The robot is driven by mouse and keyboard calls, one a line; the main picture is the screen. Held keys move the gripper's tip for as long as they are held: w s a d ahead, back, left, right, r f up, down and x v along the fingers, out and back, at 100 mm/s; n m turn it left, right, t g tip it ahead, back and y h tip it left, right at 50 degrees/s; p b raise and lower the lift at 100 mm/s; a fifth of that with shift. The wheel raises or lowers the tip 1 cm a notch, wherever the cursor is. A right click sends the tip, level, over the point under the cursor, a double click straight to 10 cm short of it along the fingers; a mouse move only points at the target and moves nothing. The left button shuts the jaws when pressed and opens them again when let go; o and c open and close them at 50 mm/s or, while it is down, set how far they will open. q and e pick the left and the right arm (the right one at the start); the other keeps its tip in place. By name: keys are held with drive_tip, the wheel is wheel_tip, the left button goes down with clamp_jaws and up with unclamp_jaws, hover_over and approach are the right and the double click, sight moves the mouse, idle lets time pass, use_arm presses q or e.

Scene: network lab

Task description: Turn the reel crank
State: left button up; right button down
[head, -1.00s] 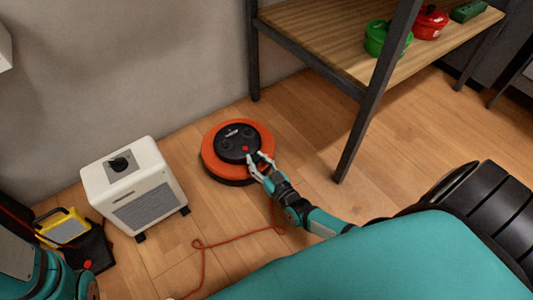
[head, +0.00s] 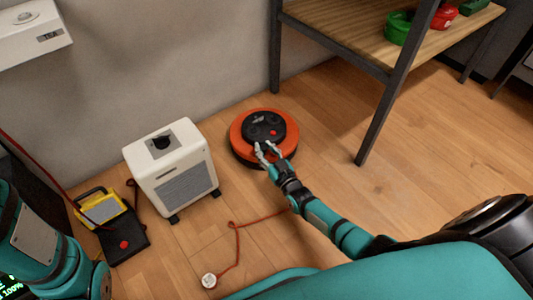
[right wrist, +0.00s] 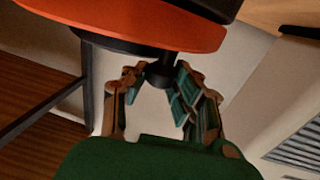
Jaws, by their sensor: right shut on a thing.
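The reel (head: 243,140) is an orange disc with a black hub (head: 262,122) and a small red button, lying on the wooden floor near the wall. My right gripper (head: 267,150) reaches the near side of the hub. In the right wrist view, the right gripper (right wrist: 155,80) has its fingers around a dark crank knob (right wrist: 159,74) beside the reel's orange rim (right wrist: 150,32). It is shut on this knob; the fingers partly hide it. My left arm shows at the lower left of the head view, but its gripper is out of sight.
A white heater-like box (head: 170,170) stands left of the reel. A yellow-framed device (head: 100,212) lies further left. A red cord (head: 237,245) runs to a white round end (head: 209,281). A wooden shelf (head: 350,38) with dark legs stands right; floor between is clear.

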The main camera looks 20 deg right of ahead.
drive_tip(key=shift+s+a+f, duration=0.15)
drive_tip(key=shift+a+f, duration=0.1)
drive_tip(key=c, duration=1.1)
unclamp_jaws()
drive_tip(key=shift+d, duration=0.1)
drive_tip(key=shift+o, duration=0.2)
drive_tip(key=shift+r, duration=0.1)
drive_tip(key=shift+d, duration=0.1)
drive_tip(key=shift+r, duration=0.1)
